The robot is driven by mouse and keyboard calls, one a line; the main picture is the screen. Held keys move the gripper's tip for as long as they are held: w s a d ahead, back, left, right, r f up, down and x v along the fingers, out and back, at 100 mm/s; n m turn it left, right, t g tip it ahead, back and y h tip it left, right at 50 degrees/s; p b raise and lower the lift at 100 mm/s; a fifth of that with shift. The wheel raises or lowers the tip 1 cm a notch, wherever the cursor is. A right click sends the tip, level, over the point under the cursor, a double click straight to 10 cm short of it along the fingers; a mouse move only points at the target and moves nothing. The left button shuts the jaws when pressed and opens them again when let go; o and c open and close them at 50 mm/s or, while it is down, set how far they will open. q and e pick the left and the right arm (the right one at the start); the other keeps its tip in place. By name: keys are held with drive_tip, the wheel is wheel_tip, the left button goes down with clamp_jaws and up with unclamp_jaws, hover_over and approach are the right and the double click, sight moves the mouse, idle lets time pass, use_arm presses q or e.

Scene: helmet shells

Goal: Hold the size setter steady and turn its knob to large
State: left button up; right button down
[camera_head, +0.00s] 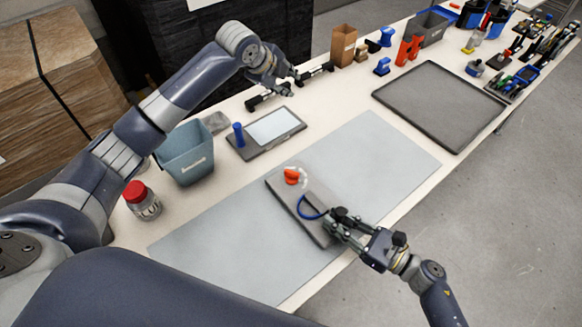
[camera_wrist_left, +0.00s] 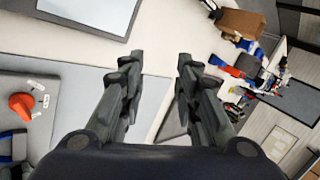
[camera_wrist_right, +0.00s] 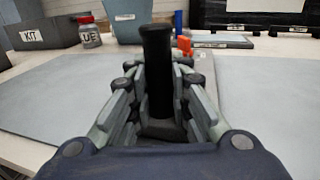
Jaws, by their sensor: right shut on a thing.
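The size setter (camera_head: 275,188) is a grey plate lying on the blue-grey mat, with an orange knob (camera_head: 291,175) at its far end and a blue curved part (camera_head: 302,210) nearer me. Pale marks surround the knob (camera_wrist_left: 22,105) in the left wrist view; I cannot read them. My right gripper (camera_head: 338,222) is shut on the setter's upright black handle (camera_wrist_right: 157,65) at the near end. My left gripper (camera_head: 291,84) is open and empty, beyond the setter near the table's back edge; its spread fingers (camera_wrist_left: 157,70) show in the left wrist view.
A blue-grey bin (camera_head: 185,155) and a red-lidded jar (camera_head: 141,200) stand at the left. A dark board with a blue post (camera_head: 239,135) lies behind the mat. A black tray (camera_head: 437,105) lies at the right. The mat (camera_head: 380,150) is clear around the setter.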

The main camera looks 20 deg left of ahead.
use_arm(q)
drive_tip(key=s+d+f+n+g+h, duration=0.1)
drive_tip(key=s+f+g, duration=0.3)
drive_tip(key=s, duration=0.3)
drive_tip(key=g+h, duration=0.2)
drive_tip(key=g, duration=0.2)
approach(293, 172)
drive_tip(key=x, duration=0.8)
drive_tip(key=shift+d+f, duration=0.1)
drive_tip(key=shift+f, duration=0.2)
drive_tip(key=shift+y, duration=0.3)
clamp_jaws()
